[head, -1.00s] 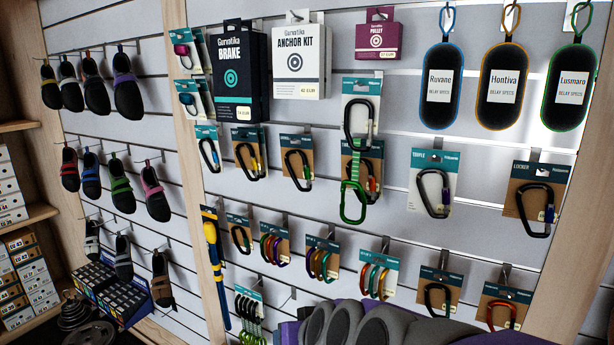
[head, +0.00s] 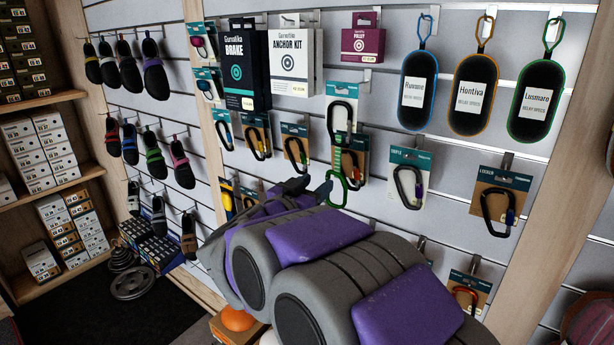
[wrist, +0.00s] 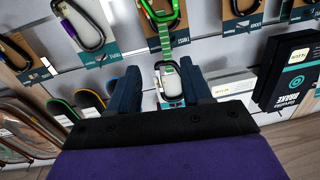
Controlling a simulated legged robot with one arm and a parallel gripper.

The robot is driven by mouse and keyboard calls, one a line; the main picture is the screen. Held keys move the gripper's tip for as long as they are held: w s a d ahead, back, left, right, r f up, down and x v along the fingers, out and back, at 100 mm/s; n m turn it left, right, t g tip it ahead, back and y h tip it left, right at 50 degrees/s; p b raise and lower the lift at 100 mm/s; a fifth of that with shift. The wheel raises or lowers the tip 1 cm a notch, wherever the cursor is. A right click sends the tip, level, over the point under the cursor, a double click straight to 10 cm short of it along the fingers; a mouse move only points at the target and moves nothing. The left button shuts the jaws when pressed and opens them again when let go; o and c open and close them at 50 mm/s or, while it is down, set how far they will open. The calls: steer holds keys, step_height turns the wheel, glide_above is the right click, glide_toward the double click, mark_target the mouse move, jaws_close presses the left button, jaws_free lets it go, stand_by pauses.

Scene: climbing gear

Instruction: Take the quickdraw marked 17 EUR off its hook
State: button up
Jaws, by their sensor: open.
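The quickdraw (head: 338,158) hangs on a white and teal card (head: 342,92), with a black upper carabiner, a green sling and a green lower carabiner. The wrist view is upside down: the green carabiner (wrist: 160,11) is at the top and the green sling (wrist: 165,42) runs down to the other carabiner (wrist: 173,82). My gripper (wrist: 160,68) is open, its dark fingers on either side of that carabiner, apart from it. In the head view, my gripper and arm cover the wall left of and below the green carabiner. The 17 EUR marking is not readable.
Carabiners on cards hang close by: one at right (head: 408,186), another at lower right (head: 497,208). Black and white boxes (head: 291,60) hang up left. Belay glasses cases (head: 417,90) hang right. Climbing shoes (head: 155,70) hang far left.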

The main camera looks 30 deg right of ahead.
mark_target(337, 163)
steer(key=x, duration=1.4)
steer(key=shift+w+r, duration=0.1)
steer(key=shift+w, duration=0.3)
steer(key=shift+w+a+r, duration=0.1)
steer(key=shift+w+a, duration=0.05)
steer(key=shift+w, duration=0.15)
steer(key=shift+d, duration=1.35)
steer(key=shift+c, duration=1.1)
steer(key=shift+f, duration=0.25)
steer(key=shift+c, duration=0.8)
steer(key=shift+a+r, duration=0.25)
steer(key=shift+a, duration=0.9)
jaws_close()
steer(key=shift+d, duration=0.1)
